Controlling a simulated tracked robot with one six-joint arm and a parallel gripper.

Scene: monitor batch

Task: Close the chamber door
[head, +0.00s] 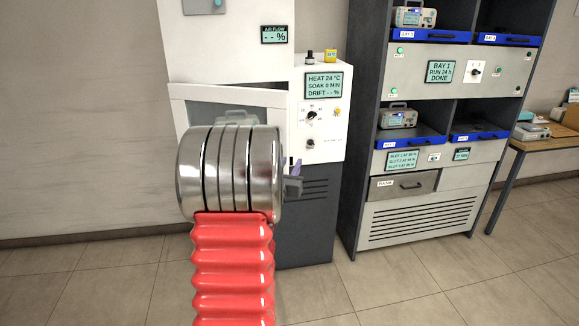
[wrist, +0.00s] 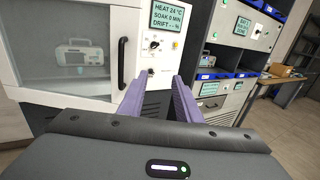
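The chamber door (head: 182,105) is a white frame with a dark window on the front of the white chamber. Its top edge slopes down to the right under a dark gap, so it looks slightly ajar; its right edge is partly hidden by my arm. In the wrist view the door (wrist: 22,78) fills the left, with a dark upright handle (wrist: 121,62) near its right edge. A grey monitor (wrist: 78,57) shows through the window. My gripper (wrist: 160,80) has its purple fingers apart with nothing between them, just right of the handle. In the head view my arm hides most of the gripper.
The control panel (head: 318,125) with a display and knobs is right of the door, above a dark vented base (head: 312,225). A grey rack (head: 425,225) with blue trays and monitors stands further right, then a wooden table (head: 545,147). The tiled floor in front is clear.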

